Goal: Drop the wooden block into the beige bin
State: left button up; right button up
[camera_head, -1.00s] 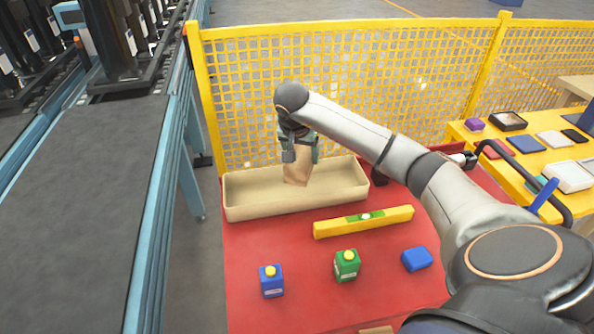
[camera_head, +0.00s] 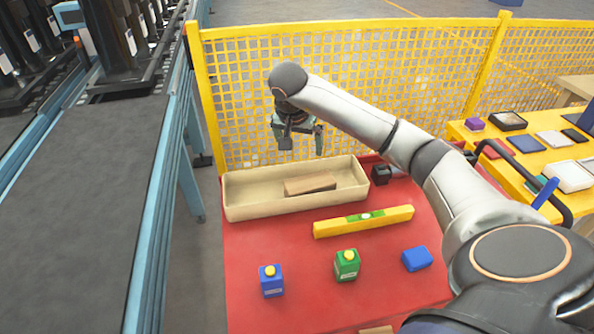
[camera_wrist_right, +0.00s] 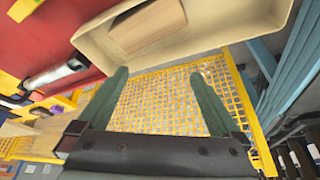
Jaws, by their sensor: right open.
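The wooden block (camera_head: 310,185) lies inside the beige bin (camera_head: 246,208), right of the bin's middle. In the right wrist view the block (camera_wrist_right: 148,24) also shows inside the bin (camera_wrist_right: 215,47). The bin stands at the back of the red table. My right gripper (camera_head: 302,147) is above the bin, open and empty, apart from the block. Its two green fingers (camera_wrist_right: 157,84) are spread wide in the right wrist view. My left gripper is not in view.
A yellow level (camera_head: 335,228) lies in front of the bin on the red table (camera_head: 310,312). A yellow mesh fence (camera_head: 350,70) stands behind; a black object (camera_head: 380,174) is right of the bin.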

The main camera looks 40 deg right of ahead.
jog(key=v, duration=0.8)
